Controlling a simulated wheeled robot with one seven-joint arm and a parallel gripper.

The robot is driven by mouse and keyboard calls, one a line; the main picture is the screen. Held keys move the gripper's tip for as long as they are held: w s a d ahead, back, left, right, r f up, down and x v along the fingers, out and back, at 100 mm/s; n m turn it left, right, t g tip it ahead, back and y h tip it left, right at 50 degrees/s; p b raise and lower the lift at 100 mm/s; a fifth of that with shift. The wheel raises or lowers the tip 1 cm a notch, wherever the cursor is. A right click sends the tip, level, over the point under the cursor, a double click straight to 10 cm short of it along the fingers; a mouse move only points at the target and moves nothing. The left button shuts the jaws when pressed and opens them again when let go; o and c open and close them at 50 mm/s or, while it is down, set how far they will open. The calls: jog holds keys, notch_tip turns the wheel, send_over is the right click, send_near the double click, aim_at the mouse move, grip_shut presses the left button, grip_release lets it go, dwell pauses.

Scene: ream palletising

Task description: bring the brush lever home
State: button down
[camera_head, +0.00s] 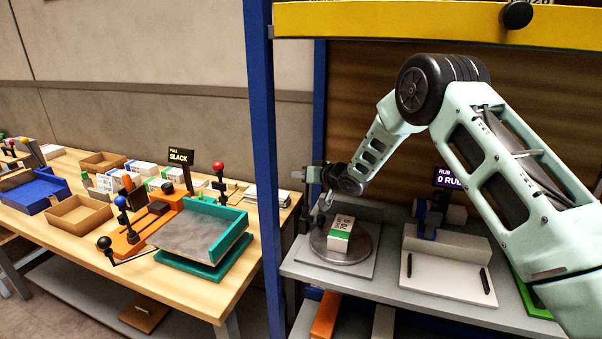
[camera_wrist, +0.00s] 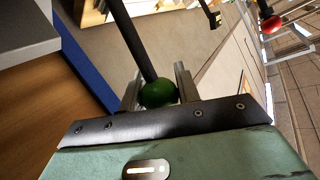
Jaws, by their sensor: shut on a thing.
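In the wrist view, my gripper (camera_wrist: 157,84) is shut on a green ball knob (camera_wrist: 158,94) at the end of a black rod (camera_wrist: 132,40). I take this to be the brush lever; the rod leads up and left out of that view. In the head view, my gripper (camera_head: 301,174) is beside the blue post, above the left end of the grey shelf. The knob is too small or hidden to make out there. To its right, a dark brush-like unit with a blue part (camera_head: 427,233) stands behind a white plate, partly hidden by my arm.
A white and green ream (camera_head: 340,232) lies on a round grey plate (camera_head: 367,245) below my gripper. The blue post (camera_head: 262,130) stands close left. The wooden bench (camera_head: 200,296) holds trays and a red-knobbed lever (camera_head: 218,167).

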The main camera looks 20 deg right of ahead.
jog(key=w+d+f, duration=0.2)
jog(key=shift+w+m+g, duration=0.3)
jog(key=shift+w, duration=0.05)
jog(key=shift+f, duration=0.1)
dwell(0.4)
jog(key=c, duration=1)
grip_release()
jog(key=shift+c, duration=0.2)
jog(key=shift+d, duration=0.1)
jog(key=b+v, duration=0.2)
jog(key=v, duration=0.5)
jog(key=shift+s+r+b, duration=0.2)
jog(key=shift+b, duration=0.1)
